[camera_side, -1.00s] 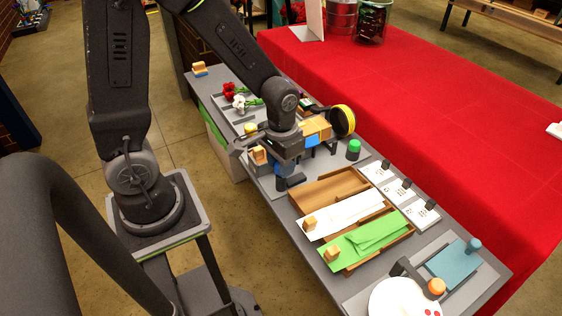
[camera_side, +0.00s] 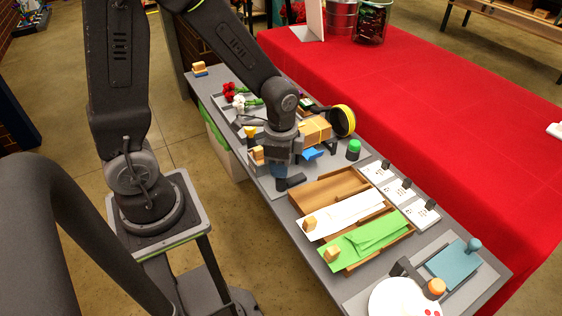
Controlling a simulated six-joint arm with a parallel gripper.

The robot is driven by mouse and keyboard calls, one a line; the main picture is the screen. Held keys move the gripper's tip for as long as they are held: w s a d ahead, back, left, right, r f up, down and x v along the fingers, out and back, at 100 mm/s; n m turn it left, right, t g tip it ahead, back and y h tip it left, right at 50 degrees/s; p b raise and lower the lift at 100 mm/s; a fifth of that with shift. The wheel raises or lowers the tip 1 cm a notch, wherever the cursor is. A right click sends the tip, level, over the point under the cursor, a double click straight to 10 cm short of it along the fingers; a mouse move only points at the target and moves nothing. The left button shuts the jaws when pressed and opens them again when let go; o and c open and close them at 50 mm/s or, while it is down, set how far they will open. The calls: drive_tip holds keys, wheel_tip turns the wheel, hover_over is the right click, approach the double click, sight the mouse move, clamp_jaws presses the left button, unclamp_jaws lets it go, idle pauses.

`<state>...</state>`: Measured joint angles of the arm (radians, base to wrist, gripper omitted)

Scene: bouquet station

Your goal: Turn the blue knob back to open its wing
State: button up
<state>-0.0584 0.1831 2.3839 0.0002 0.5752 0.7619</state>
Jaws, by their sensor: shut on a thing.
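A tan box with yellow bands (camera_side: 315,130) sits behind the wing. I cannot tell whether the wing is fully down.
A yellow-rimmed black wheel (camera_side: 342,121) and a green-capped post (camera_side: 353,149) stand to the right. A wooden tray (camera_side: 328,188) with white and green sheets lies in front. A yellow-topped piece (camera_side: 249,131) stands left of the gripper. Red and white flowers (camera_side: 236,98) lie at the back left.

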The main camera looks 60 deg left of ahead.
drive_tip(key=shift+m, duration=0.6)
drive_tip(key=o, duration=0.9)
wheel_tip(320, 180, up, 14)
drive_tip(key=shift+f, duration=0.1)
drive_tip(key=shift+s+d+r+n+t, duration=0.3)
drive_tip(key=shift+s+r+n+t, duration=0.6)
drive_tip(key=shift+s+n, duration=0.6)
drive_tip(key=shift+s+d+r+n+t, duration=0.25)
drive_tip(key=shift+s+r+n+t, duration=0.6)
drive_tip(key=shift+s+n, duration=0.55)
drive_tip(key=shift+s+d+r+n+t, duration=0.3)
drive_tip(key=shift+s+r+n+t, duration=0.45)
drive_tip(key=shift+s+n+t, duration=0.7)
